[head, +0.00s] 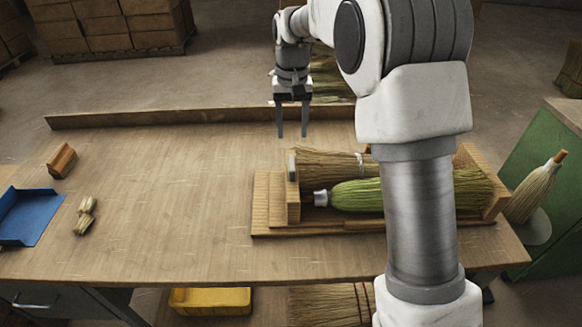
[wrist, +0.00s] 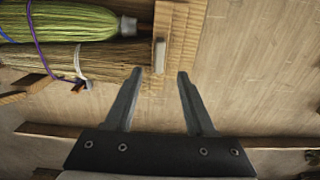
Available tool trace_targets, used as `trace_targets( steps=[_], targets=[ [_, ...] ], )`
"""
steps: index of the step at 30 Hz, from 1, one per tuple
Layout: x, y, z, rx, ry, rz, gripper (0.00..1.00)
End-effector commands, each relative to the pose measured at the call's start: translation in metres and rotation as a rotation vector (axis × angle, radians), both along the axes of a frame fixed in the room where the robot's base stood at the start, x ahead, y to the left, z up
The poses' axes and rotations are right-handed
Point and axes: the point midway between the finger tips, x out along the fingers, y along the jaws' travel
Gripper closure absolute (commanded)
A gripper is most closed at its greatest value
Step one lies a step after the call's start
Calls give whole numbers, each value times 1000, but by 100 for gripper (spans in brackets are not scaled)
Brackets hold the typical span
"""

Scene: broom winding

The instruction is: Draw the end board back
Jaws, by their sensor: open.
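The end board (head: 293,207) stands upright at the left end of a wooden cradle (head: 268,213), and it also shows in the wrist view (wrist: 170,20). A pale grey tab (wrist: 160,55) sits on the board's far part. A green broom head (head: 355,195) with a metal collar and a tan straw bundle (head: 330,164) lie in the cradle, right of the board. My gripper (head: 292,135) is open and empty, pointing down behind and above the board's far end. In the wrist view the tab lies just beyond the gap between the fingertips (wrist: 160,74). My arm hides part of the cradle.
A raised ledge (head: 200,117) runs along the table's back edge. A blue tray (head: 28,215), a brown wooden block (head: 62,161) and small straw bundles (head: 85,215) lie at the left. A straw hand broom (head: 535,188) is at the right.

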Motion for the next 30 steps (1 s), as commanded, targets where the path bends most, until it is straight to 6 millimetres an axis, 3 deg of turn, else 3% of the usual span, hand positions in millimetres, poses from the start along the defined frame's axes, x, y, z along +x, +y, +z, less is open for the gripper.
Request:
trace_targets(
  steps=[1, 9, 15, 21, 30],
  targets=[
    [-1, 0, -14, -1, 5, 0, 45],
    [-1, 0, -73, -1, 4, 0, 45],
    [-1, 0, -108, 0, 2, 0, 45],
    [0, 0, -127, 0, 0, 0, 45],
    [0, 0, -130, 0, -1, 0, 45]
  ],
)
